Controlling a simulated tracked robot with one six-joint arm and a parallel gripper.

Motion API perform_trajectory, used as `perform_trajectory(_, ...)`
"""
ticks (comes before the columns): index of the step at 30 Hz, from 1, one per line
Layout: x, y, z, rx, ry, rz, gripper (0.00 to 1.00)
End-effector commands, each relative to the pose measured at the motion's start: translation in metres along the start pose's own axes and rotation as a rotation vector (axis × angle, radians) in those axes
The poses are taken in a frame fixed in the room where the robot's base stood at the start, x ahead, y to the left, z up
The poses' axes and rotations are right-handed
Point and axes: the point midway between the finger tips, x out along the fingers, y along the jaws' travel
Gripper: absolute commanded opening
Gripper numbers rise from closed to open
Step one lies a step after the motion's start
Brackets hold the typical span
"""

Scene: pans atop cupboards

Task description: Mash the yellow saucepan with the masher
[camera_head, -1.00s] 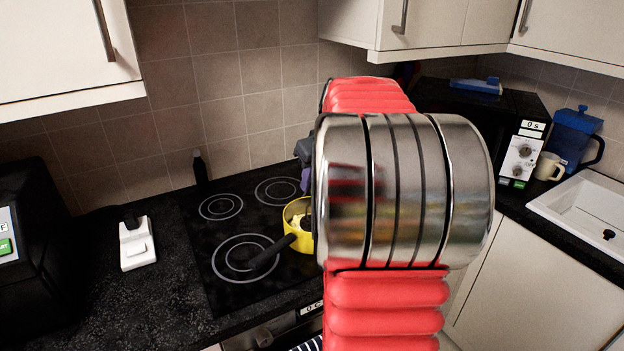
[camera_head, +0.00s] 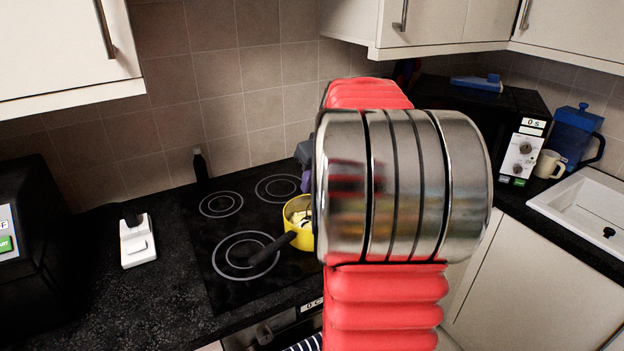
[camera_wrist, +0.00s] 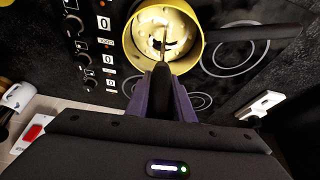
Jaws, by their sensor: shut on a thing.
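The yellow saucepan (camera_head: 299,236) stands on the black hob, its black handle (camera_head: 270,248) pointing to the lower left. In the wrist view the saucepan (camera_wrist: 198,50) is seen from above with pale, lumpy contents inside. My gripper (camera_wrist: 162,76) has purple fingers shut on the masher (camera_wrist: 161,74). The masher's dark handle is between the fingers, and its lower end reaches into the saucepan over the contents. Whether its head touches the pan's bottom cannot be told. In the head view my arm hides most of the gripper and the masher.
The black hob (camera_head: 222,262) has several ring markings. A white device (camera_head: 137,241) lies on the worktop to the left. A microwave (camera_head: 520,150), a mug (camera_head: 549,164), a blue jug (camera_head: 572,138) and a sink (camera_head: 590,207) are at the right.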

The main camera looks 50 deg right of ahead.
Motion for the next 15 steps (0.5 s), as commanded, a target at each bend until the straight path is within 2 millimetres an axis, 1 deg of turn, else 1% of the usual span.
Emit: perform_trajectory(15,0.013,0.000,0.006,0.002,0.000,0.000,0.00)
